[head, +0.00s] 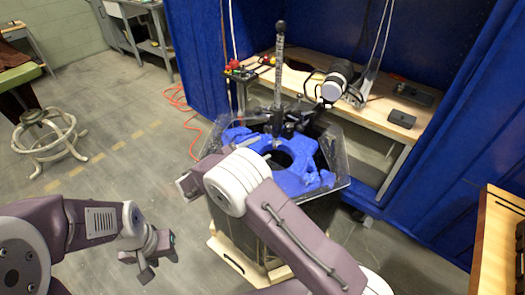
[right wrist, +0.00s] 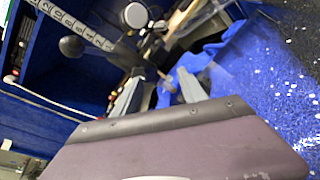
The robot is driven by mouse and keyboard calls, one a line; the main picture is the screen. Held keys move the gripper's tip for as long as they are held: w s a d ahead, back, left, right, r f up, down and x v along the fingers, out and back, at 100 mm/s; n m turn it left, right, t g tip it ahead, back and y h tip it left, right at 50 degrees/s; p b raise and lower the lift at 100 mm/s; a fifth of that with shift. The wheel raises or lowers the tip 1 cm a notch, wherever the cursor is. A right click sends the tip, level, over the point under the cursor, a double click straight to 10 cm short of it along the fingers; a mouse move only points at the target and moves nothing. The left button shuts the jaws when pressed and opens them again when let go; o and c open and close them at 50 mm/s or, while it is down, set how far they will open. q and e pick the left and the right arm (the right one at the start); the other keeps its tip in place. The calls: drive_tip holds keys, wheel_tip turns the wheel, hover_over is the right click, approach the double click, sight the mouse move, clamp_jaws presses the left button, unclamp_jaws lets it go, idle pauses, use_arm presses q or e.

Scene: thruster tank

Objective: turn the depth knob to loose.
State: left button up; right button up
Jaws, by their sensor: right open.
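A numbered depth scale (head: 279,75) stands upright over the tank, with a black ball on top. A black clamp (head: 285,122) sits at its foot; I cannot clearly pick out the depth knob or its setting there. In the right wrist view the scale (right wrist: 85,30) runs slanted at upper left, with dark clamp parts (right wrist: 152,40) beyond the fingers. My right gripper (right wrist: 158,92) is open, its two grey fingers apart and pointing toward the clamp and blue part. In the head view my right arm mostly hides it. My left gripper (head: 152,256) hangs low at left, away from the tank; its jaws are unclear.
A blue part with a round hole (head: 310,180) lies on the clear-walled tank (head: 333,150). A wooden bench (head: 375,115) with a lamp-like cylinder (head: 335,82) stands behind. Blue curtains (head: 200,60) flank it. A white-framed stool (head: 52,138) stands at left; the floor between is mostly clear.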

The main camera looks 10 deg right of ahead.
sight(266, 131)
drive_tip(key=a, duration=0.1)
drive_tip(key=w+a+t, duration=0.1)
drive_tip(key=a+n+t, duration=0.1)
drive_tip(key=shift+w+a+r, duration=0.15)
drive_tip(key=shift+a+r, duration=0.15)
drive_tip(key=shift+r, duration=0.1)
drive_tip(key=shift+w+d+r, duration=0.1)
drive_tip(key=x, duration=0.4)
drive_tip(key=b+x, duration=0.1)
drive_tip(key=x, duration=0.4)
drive_tip(key=shift+r, duration=0.25)
use_arm(q)
wheel_tip(266, 131, down, 2)
use_arm(e)
clamp_jaws()
use_arm(q)
drive_tip(key=shift+r, duration=0.1)
